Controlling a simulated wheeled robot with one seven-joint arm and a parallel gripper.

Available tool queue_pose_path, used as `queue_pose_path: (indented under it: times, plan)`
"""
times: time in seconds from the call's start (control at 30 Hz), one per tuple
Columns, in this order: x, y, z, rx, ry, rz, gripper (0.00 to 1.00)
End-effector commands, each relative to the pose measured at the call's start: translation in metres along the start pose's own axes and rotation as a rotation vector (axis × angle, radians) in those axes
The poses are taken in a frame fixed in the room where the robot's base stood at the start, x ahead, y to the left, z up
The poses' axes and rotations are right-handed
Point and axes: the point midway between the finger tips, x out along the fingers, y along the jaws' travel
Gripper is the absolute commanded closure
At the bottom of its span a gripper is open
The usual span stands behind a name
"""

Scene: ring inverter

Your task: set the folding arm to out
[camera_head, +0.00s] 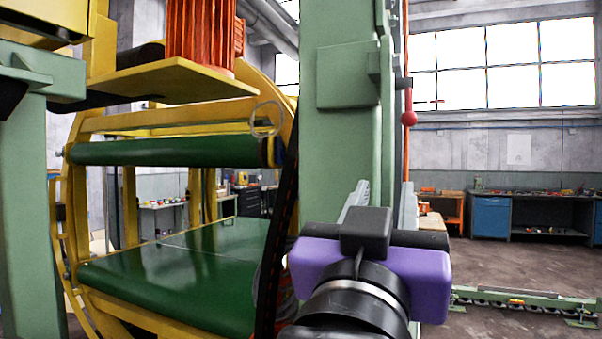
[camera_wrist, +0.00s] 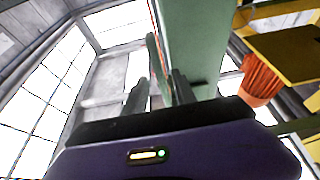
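I cannot tell for certain which part is the folding arm. A thin red rod (camera_head: 407,55) with a red ball knob (camera_head: 409,118) stands upright along the right side of the green post (camera_head: 340,130). My gripper (camera_head: 382,190) is in front of the lower post, below and left of the knob. In the wrist view my gripper (camera_wrist: 158,82) has its two grey fingers apart, with nothing clearly held between them. The green post (camera_wrist: 195,40) rises beyond the fingers there. My purple gripper body and wrist hide the lower part of the post in the head view.
The ring machine's yellow frame (camera_head: 97,112) and green belts (camera_head: 170,295) fill the left. An orange-red motor (camera_head: 200,40) sits on a yellow plate above. A low green rail (camera_head: 520,302) lies on the floor at right. Blue workbenches (camera_head: 490,215) stand behind open floor.

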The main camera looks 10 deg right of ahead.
Motion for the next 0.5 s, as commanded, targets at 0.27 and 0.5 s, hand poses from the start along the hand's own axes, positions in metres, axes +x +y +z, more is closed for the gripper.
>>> queue_pose_path:
  times: [0.27, 0.5]
  plan:
    - [0.042, 0.001, -0.002, -0.003, 0.001, 0.003, 0.67]
    - [0.052, 0.000, 0.000, -0.001, 0.002, 0.000, 0.67]
